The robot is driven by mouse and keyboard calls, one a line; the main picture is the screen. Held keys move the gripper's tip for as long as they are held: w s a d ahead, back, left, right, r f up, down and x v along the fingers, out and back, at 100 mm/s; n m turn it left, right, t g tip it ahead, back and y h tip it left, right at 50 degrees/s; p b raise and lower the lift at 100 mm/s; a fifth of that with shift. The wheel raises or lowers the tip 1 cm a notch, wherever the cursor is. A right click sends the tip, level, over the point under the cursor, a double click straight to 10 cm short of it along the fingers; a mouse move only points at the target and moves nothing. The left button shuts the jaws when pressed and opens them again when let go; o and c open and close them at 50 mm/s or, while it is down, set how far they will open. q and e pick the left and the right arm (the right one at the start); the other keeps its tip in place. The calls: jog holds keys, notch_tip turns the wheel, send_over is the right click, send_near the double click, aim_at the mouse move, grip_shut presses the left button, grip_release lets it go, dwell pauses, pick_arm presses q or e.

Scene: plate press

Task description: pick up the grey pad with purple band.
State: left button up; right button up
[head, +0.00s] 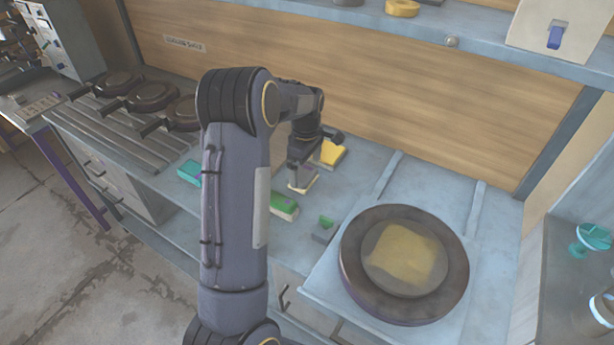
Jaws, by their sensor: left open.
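A small pad with a purple tint (304,181) lies on the grey-blue counter, just under my left gripper, and looks like the grey pad with purple band. One finger partly covers it, so its band is hard to make out. My left gripper (306,160) is open and points down at the pad from above. I cannot tell whether the fingers touch it or stand around it. My right gripper is out of view.
Near it lie a yellow pad (331,153), a green and white pad (285,208), a grey pad with green (325,230) and a teal pad (190,172). A round press plate (353,280) stands at right. Several dark pans (152,96) sit at left.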

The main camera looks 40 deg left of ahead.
aim_at(305, 173)
pick_arm(q)
notch_tip(305, 173, down, 4)
jog(key=shift+a+r, duration=0.15)
jog(key=shift+r, duration=0.05)
jog(key=c, duration=1.1)
jog(key=shift+r, duration=0.15)
